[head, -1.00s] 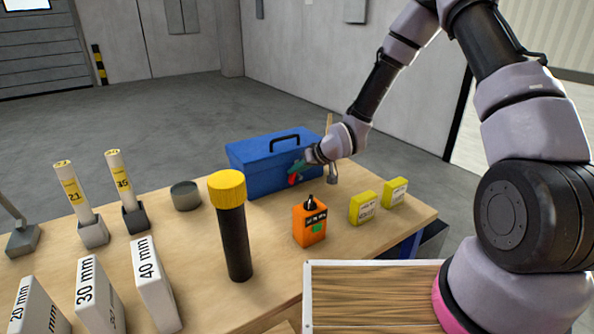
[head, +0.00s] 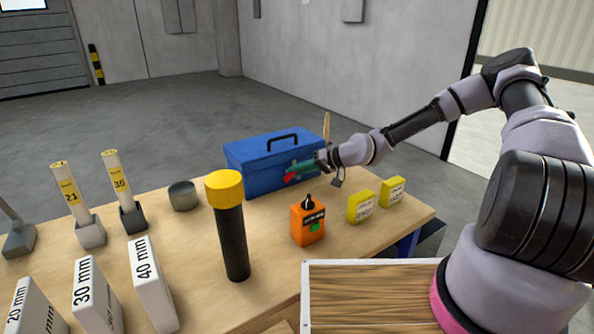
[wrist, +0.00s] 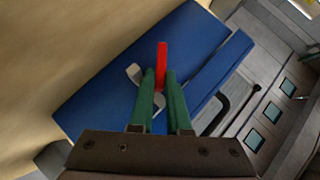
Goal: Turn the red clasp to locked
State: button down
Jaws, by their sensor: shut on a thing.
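The blue toolbox (head: 255,176) stands at the back of the workbench. It also fills the middle of the wrist view (wrist: 105,75). The red clasp (wrist: 162,62) is on its front, and a small red part of it shows in the head view (head: 290,178). My gripper (wrist: 159,78) has green fingers, and they are closed on the clasp with its red end sticking out beyond the fingertips. In the head view my gripper (head: 297,170) reaches the box from the right. A grey metal piece (wrist: 135,74) lies beside the fingers.
A black tube with a yellow cap (head: 228,225), an orange device (head: 307,222) and two yellow boxes (head: 360,207) stand in front of the toolbox. A wooden tray (head: 375,290) is nearest me. Bare bench top lies between them.

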jog(key=shift+f+y, duration=0.15)
jog(key=shift+y, duration=0.15)
dwell(0.5)
jog(key=c, duration=0.9)
grip_release()
jog(key=shift+d, duration=0.1)
